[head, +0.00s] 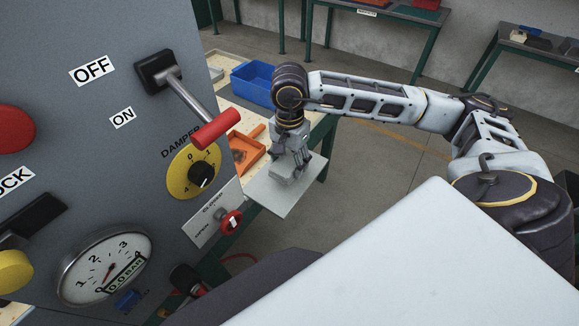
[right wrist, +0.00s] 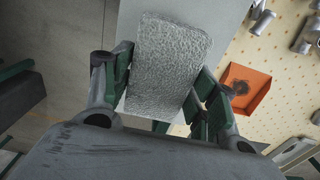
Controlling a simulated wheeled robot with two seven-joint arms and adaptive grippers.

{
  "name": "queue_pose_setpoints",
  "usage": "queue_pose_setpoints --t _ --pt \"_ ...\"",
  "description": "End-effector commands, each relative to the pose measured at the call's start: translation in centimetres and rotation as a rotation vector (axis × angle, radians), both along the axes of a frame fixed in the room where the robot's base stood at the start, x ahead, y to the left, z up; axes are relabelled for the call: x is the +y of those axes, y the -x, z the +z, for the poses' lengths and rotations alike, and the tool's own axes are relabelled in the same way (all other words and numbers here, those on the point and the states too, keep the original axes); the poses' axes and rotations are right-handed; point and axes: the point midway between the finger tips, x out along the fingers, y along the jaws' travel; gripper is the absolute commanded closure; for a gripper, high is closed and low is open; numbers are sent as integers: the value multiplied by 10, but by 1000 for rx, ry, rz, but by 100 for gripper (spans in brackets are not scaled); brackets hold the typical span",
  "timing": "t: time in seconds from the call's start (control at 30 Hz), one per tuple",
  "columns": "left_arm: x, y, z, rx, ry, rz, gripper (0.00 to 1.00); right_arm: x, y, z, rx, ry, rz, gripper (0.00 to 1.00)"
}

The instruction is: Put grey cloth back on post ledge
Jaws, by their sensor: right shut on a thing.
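The grey cloth (right wrist: 168,68) is a folded, rough-textured pad between the green-padded fingers of my right gripper (right wrist: 165,100) in the right wrist view. In the head view my right gripper (head: 290,172) points down over the flat grey post ledge (head: 278,203), and the cloth shows only as a small grey block (head: 281,175) at its fingertips. The ledge also shows behind the cloth in the right wrist view (right wrist: 220,25). I cannot tell whether the cloth touches the ledge. My left gripper is not in view.
A grey control panel (head: 120,190) with a red-handled lever (head: 215,130), yellow dial (head: 185,172) and gauge (head: 106,266) stands close on the left. Behind the ledge, a workbench holds an orange tray (head: 241,165) and a blue bin (head: 251,85). Open floor lies right of the ledge.

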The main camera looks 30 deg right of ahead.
Motion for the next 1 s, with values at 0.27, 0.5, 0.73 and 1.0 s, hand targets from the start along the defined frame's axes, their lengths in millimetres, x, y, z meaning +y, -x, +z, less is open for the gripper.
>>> queue_pose_setpoints --t 0.27,0.5,0.73,1.0 --pt "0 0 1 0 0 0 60 0 1 -29 1 0 1 61" --pt "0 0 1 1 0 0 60 0 0 -31 -1 1 1 61" --pt "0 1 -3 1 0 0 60 0 0 -33 -1 0 0 61" --pt "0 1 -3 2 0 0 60 0 0 -33 0 0 0 20"
